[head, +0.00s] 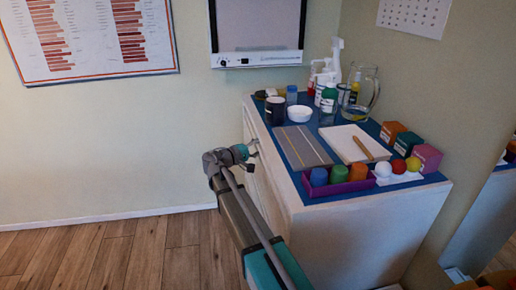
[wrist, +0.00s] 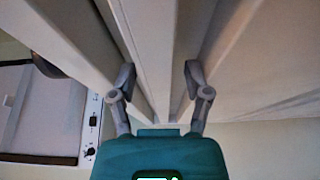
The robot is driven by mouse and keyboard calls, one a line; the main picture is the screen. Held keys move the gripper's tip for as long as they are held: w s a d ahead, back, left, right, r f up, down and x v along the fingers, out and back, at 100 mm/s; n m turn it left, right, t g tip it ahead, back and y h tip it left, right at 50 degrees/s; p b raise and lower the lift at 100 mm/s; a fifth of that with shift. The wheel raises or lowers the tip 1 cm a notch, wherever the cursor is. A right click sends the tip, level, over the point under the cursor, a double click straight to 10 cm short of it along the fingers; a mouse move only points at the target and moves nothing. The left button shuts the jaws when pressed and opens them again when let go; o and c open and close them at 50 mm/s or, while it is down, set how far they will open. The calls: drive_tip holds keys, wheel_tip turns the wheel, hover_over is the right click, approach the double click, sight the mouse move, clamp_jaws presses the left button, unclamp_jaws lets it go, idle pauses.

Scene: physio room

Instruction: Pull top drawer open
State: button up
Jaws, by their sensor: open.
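The white cabinet (head: 365,240) with a blue top stands at the right in the head view. Its drawer side faces left and shows only at a steep slant, so the top drawer's outline is hard to make out. My gripper (head: 252,155) is at that side, just below the top edge. In the wrist view my gripper (wrist: 159,75) is open, with its two fingers spread apart. Pale long strips of the cabinet front (wrist: 150,40) run between and beyond the fingers. I cannot tell whether a finger touches them, or which strip is the handle.
The cabinet top holds a purple tray (head: 340,188) with coloured cups, a glass jug (head: 362,92), a white bowl (head: 299,113), a dark mug (head: 275,110), bottles and small boxes. A light box (head: 258,30) hangs on the wall behind. The wooden floor (head: 110,255) at left is clear.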

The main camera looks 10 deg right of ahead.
clamp_jaws()
idle(0.4)
